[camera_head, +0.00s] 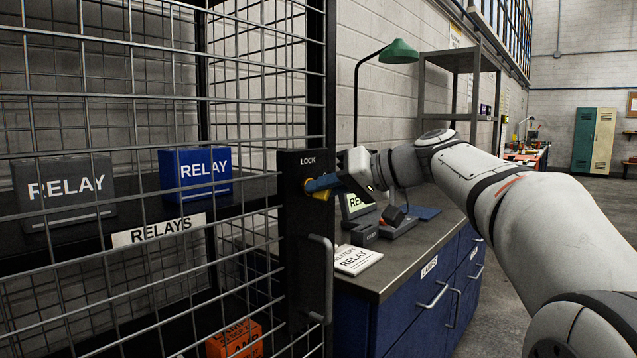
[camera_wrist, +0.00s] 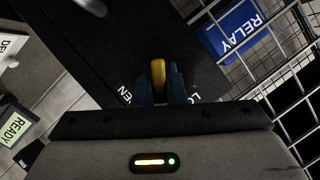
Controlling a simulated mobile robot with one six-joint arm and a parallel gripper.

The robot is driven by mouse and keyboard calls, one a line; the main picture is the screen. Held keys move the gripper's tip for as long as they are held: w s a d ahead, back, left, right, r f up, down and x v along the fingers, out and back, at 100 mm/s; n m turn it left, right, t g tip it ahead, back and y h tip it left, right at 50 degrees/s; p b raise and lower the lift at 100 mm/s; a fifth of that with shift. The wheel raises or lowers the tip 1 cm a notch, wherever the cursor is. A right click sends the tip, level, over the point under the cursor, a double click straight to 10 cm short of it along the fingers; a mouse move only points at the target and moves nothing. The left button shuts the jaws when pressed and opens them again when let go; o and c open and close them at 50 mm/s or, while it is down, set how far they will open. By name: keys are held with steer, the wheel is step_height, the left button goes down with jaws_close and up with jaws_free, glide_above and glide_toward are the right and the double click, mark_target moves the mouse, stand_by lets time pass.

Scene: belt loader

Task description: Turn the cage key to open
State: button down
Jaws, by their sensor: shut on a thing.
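The yellow cage key (camera_head: 309,187) sits in the black lock plate (camera_head: 308,164) on the cage door's right edge, under the word LOCK. My gripper (camera_head: 322,183) reaches in from the right and its blue fingers are shut on the key. In the wrist view the yellow key (camera_wrist: 158,72) stands between my two fingers (camera_wrist: 159,86). Part of the lettering on the plate is hidden by my fingers there; the letters EN show on the left and LO on the right. The wire cage door (camera_head: 140,270) looks shut in its frame.
A grey door handle (camera_head: 322,280) is just below the lock. Inside the cage are a blue relay box (camera_head: 195,174), a grey relay box (camera_head: 64,192) and an orange box (camera_head: 234,340). A blue workbench (camera_head: 400,318) with a green lamp (camera_head: 398,52) stands close on the right.

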steer(key=m+g+y+p, duration=0.1)
steer(key=m+y, duration=0.1)
steer(key=m, duration=0.2)
steer(key=shift+w+d, duration=0.1)
steer(key=m+y+p, duration=0.1)
steer(key=m+y, duration=0.1)
steer(key=m, duration=0.2)
steer(key=shift+f+m, duration=0.15)
steer(key=shift+m, duration=0.15)
stand_by(0.5)
steer(key=c, duration=1.5)
jaws_free()
steer(key=shift+d, duration=0.1)
steer(key=p+v, duration=0.1)
steer(key=v, duration=0.6)
steer(key=shift+d+f, duration=0.15)
steer(key=shift+d, duration=0.2)
